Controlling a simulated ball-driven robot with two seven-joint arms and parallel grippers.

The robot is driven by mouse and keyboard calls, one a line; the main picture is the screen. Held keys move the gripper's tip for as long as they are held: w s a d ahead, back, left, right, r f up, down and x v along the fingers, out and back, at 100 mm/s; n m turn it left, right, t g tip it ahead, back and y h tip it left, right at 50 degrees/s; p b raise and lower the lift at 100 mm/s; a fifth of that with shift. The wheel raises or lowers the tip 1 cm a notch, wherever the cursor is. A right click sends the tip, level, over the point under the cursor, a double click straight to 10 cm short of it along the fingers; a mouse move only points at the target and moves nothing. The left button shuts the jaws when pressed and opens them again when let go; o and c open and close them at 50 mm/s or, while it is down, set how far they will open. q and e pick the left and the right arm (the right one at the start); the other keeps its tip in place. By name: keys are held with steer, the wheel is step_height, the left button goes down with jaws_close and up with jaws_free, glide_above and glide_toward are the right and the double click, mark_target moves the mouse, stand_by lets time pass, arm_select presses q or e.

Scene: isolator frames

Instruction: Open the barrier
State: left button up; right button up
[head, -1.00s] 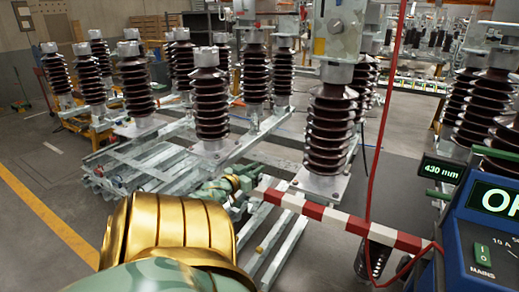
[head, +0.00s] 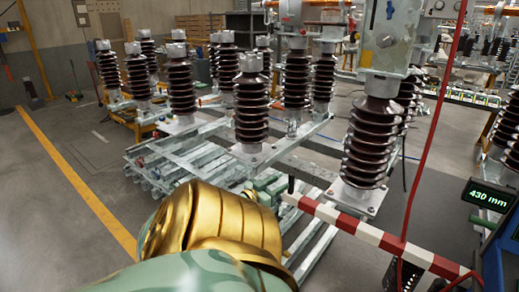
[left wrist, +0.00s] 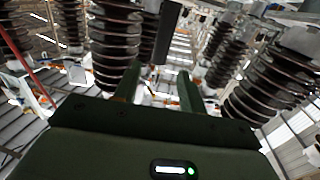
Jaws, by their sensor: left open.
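The barrier (head: 368,234) is a red-and-white striped bar in the head view. It runs from beside my left gripper down to the lower right and is low and close to level. My left gripper (head: 283,188) is at the bar's left end, mostly hidden behind my gold wrist, and I cannot tell whether it touches the bar. In the left wrist view its two green fingers (left wrist: 158,88) stand apart with nothing seen between them. The bar cannot be made out there. My right gripper is not in view.
Brown ribbed insulators (head: 251,108) stand on steel frames behind the bar. One insulator (head: 372,150) stands just beyond it. A red cable (head: 428,130) hangs across its right part. A display reading 430 mm (head: 487,195) is at the right edge.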

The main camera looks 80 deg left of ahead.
arm_select(q)
steer(key=p+v, duration=0.1)
steer(key=v, duration=0.8)
